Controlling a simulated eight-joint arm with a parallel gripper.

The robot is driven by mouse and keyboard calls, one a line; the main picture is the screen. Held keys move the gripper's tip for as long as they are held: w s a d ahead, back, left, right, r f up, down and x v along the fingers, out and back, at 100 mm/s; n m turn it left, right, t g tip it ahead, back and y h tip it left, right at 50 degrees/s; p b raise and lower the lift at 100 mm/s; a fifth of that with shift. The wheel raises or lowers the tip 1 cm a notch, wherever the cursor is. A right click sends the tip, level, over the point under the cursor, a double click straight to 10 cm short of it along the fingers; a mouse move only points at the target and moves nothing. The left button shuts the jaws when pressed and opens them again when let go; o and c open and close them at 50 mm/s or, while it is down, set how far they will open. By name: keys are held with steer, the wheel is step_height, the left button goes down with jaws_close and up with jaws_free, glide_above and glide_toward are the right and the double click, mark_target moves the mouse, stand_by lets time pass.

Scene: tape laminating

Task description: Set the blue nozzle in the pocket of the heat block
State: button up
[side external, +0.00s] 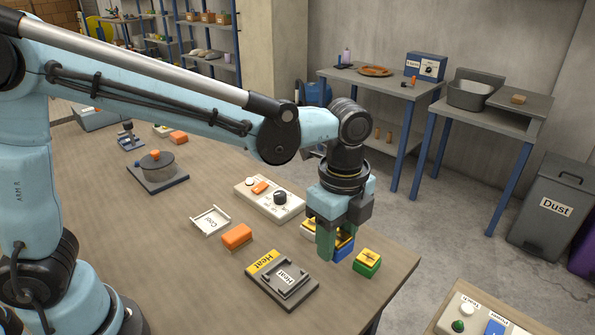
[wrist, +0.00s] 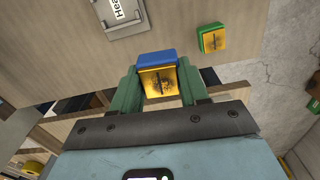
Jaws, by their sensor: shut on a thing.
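The blue nozzle (side external: 344,252) is a small blue block with a yellow top, between the green fingers of my gripper (side external: 335,243) in the side view. My gripper is shut on it. In the wrist view, the blue nozzle (wrist: 157,58) sits between both fingers of my gripper (wrist: 162,84), its yellow face partly dark with a printed mark. I cannot tell whether it touches the table. The heat block (side external: 310,293) is a dark grey plate labelled Heat with a raised, empty-looking pocket, left of and nearer than my gripper. It also shows at the top of the wrist view (wrist: 124,29).
A green block with a yellow top (side external: 367,264) stands close right of the nozzle. A white-and-yellow block (side external: 308,228) is just behind my gripper. An orange block (side external: 237,236), a white Cool tray (side external: 210,220) and a control box (side external: 268,200) lie left and behind. The right table edge is near.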

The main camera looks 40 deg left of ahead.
steer(key=shift+n, duration=0.4)
steer(key=s+a, duration=0.1)
steer(key=a, duration=0.1)
steer(key=s+a+f, duration=0.1)
steer(key=s+a, duration=0.1)
steer(key=s+a+f, duration=0.1)
steer(key=s+a, duration=0.1)
steer(key=a, duration=0.1)
steer(key=shift+f, duration=2.55)
steer(key=shift+f, duration=0.35)
steer(key=o, duration=1.2)
steer(key=shift+w, duration=0.1)
steer(key=shift+w, duration=0.1)
steer(key=shift+r, duration=0.25)
steer(key=shift+s+r, duration=0.15)
steer(key=shift+r, duration=1.65)
steer(key=shift+s+r, duration=0.1)
steer(key=shift+r, duration=1.65)
